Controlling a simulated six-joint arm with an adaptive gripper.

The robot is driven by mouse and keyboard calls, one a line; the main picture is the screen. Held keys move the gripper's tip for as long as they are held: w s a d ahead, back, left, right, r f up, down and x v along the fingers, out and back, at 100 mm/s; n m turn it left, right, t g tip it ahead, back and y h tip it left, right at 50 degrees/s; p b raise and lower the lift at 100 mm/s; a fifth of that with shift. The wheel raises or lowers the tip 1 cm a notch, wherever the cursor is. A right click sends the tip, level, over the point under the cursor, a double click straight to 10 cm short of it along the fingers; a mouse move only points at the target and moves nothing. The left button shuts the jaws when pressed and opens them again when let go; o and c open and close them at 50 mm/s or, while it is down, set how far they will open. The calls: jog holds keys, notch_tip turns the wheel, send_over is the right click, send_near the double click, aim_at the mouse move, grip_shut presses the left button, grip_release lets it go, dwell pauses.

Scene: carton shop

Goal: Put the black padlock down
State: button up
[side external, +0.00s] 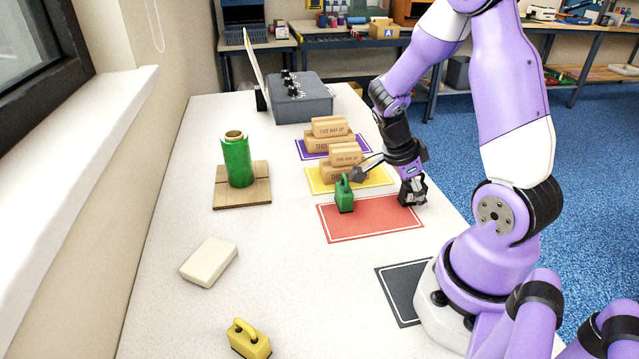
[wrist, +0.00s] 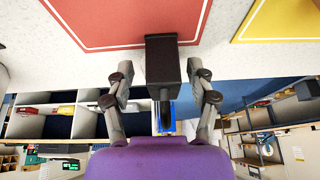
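The black padlock (wrist: 163,60) hangs between the fingers of my gripper (wrist: 163,82) in the wrist view, body toward the table and shackle toward the wrist. In the side view my gripper (side external: 412,187) points down at the right end of the red mat (side external: 375,222). The padlock there is a small dark shape mostly hidden by the fingers. I cannot tell whether its base touches the surface. A green padlock (side external: 344,197) stands upright near the red mat's left end. A yellow padlock (side external: 249,341) stands at the table's near left.
Cartons stand on the yellow mat (side external: 382,177) and purple mat (side external: 302,153). A black mat (side external: 401,291) lies beside my base. A green roll (side external: 236,162) on cardboard, a cream block (side external: 209,262) and a grey box (side external: 301,101) are on the table. The middle front is clear.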

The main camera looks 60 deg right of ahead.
jog(key=shift+r, duration=0.35)
jog(key=v, duration=1.1)
jog(key=w+a+r+n+t+y, duration=0.1)
jog(key=a+r+n+t, duration=0.2)
jog(key=a+n, duration=0.5)
jog(key=w+a+r+n+t+y, duration=0.1)
jog(key=a+n+t, duration=0.4)
jog(key=n, duration=1.4)
jog(key=shift+a+r+t+y, duration=0.4)
jog(key=shift+a+r+y, duration=0.5)
jog(key=shift+a, duration=0.7)
jog(key=shift+r, duration=0.1)
